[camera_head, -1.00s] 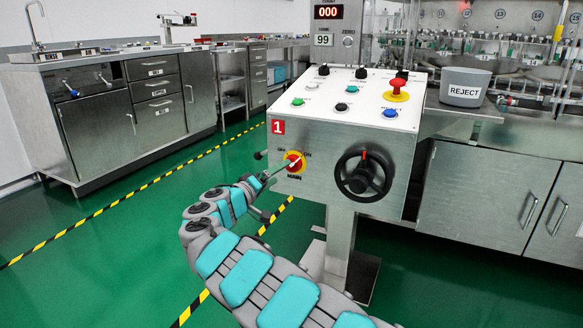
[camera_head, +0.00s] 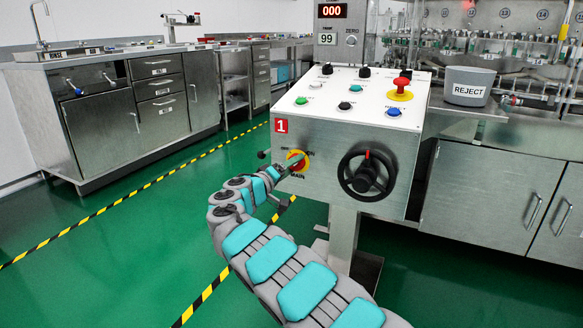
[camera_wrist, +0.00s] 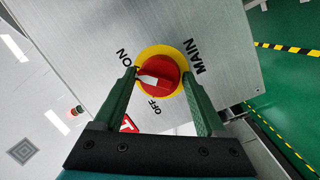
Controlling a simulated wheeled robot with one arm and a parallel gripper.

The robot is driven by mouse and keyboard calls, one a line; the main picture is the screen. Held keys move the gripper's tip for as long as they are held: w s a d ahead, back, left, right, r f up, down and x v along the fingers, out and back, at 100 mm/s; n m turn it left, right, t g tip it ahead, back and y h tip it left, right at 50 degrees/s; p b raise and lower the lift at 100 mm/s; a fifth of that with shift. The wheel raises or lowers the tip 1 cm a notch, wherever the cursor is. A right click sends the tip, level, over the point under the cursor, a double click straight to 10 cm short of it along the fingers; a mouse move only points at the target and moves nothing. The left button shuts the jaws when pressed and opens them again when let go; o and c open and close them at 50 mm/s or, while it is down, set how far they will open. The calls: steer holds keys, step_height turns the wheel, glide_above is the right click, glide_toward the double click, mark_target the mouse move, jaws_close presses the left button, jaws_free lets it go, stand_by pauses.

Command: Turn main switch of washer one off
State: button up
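The main switch is a red round knob on a yellow ring (camera_wrist: 159,56), on the front of the washer one panel, which bears a red "1" label (camera_head: 281,126). The switch also shows in the head view (camera_head: 298,157), partly covered by my gripper. In the wrist view, the knob's white pointer aims left, between the ON and OFF marks and nearer ON. My gripper (camera_wrist: 159,76) is open, with one dark green finger on each side of the knob. I cannot tell whether the fingers touch it. In the head view my gripper (camera_head: 285,170) is at the switch.
A black handwheel (camera_head: 366,175) sits right of the switch. The panel top (camera_head: 335,108) carries several buttons and a red emergency knob (camera_head: 402,84). A grey REJECT bin (camera_head: 469,86) stands to the right. Green floor is open to the left, toward steel counters (camera_head: 110,110).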

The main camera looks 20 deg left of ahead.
steer(key=shift+f, duration=0.1)
steer(key=c, duration=0.8)
steer(key=shift+c, duration=0.2)
steer(key=shift+n, duration=0.5)
steer(key=n+t, duration=0.1)
steer(key=n, duration=0.2)
steer(key=shift+f+n, duration=0.1)
steer(key=shift+n, duration=0.3)
steer(key=n+p, duration=0.1)
steer(key=n, duration=0.3)
steer(key=shift+d+n+t, duration=0.1)
steer(key=shift+n+t, duration=0.2)
steer(key=shift+n, duration=0.1)
steer(key=n+y, duration=0.1)
steer(key=n, duration=0.3)
steer(key=shift+f+p, duration=0.1)
steer(key=shift+p, duration=0.2)
steer(key=n, duration=0.3)
steer(key=n+y+p, duration=0.1)
steer(key=n, duration=0.2)
steer(key=shift+d+t+y, duration=0.2)
steer(key=shift+t+y, duration=0.1)
steer(key=shift+t, duration=0.1)
steer(key=shift+n, duration=0.3)
